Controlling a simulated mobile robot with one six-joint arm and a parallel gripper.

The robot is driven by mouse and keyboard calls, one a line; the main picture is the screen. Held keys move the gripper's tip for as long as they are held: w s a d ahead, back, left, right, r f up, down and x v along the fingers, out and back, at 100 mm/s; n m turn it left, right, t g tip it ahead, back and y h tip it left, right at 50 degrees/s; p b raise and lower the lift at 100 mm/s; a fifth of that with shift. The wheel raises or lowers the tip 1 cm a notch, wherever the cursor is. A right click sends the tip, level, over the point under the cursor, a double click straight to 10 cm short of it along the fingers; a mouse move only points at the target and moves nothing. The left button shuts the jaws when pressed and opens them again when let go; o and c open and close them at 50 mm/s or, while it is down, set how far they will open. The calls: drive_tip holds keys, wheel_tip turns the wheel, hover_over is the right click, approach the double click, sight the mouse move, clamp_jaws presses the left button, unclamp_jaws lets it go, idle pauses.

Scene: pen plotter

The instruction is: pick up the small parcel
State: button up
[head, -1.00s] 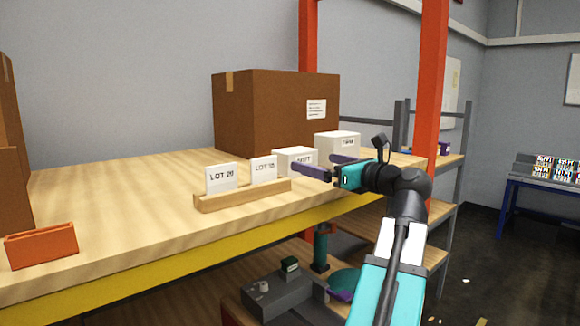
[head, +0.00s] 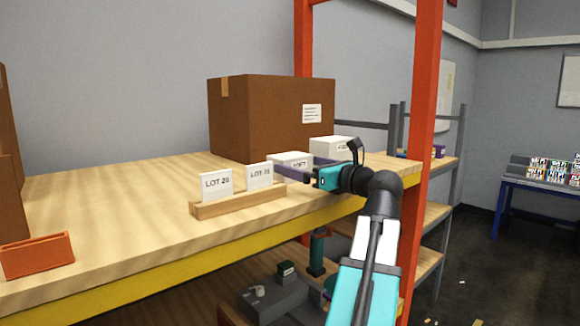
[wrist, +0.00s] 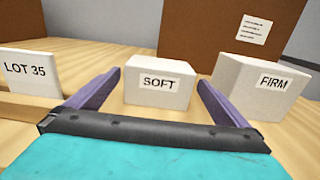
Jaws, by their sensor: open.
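Two small white parcels stand side by side on the wooden shelf top. The left one, labelled SOFT (wrist: 158,88), also shows in the head view (head: 287,158). The right one, labelled FIRM (wrist: 262,88), is at right in the wrist view and behind my arm in the head view (head: 333,146). The pictures do not show which one the task means. My gripper (wrist: 158,80) is open and empty. Its purple fingers point towards the SOFT parcel, which appears between them in the wrist view. Whether the fingertips reach its sides is unclear.
A large brown carton (head: 265,118) stands behind the parcels. A wooden holder (head: 238,201) with LOT cards is left of my gripper. An orange upright (head: 425,90) rises to the right. An orange holder (head: 36,255) sits at front left. The shelf's middle left is bare.

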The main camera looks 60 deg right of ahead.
sight(299, 165)
drive_tip(key=shift+p+x, duration=0.35)
drive_tip(key=shift+x, duration=1.65)
drive_tip(key=shift+w, duration=0.1)
drive_tip(key=x, duration=0.1)
drive_tip(key=p+x, duration=0.2)
drive_tip(key=x, duration=0.1)
drive_tip(key=shift+w+r, duration=0.1)
drive_tip(key=shift+r, duration=0.15)
drive_tip(key=shift+w+d+f, duration=0.1)
drive_tip(key=shift+w+f, duration=0.05)
drive_tip(key=shift+w, duration=0.25)
drive_tip(key=c, duration=1.2)
drive_tip(key=shift+o, duration=0.2)
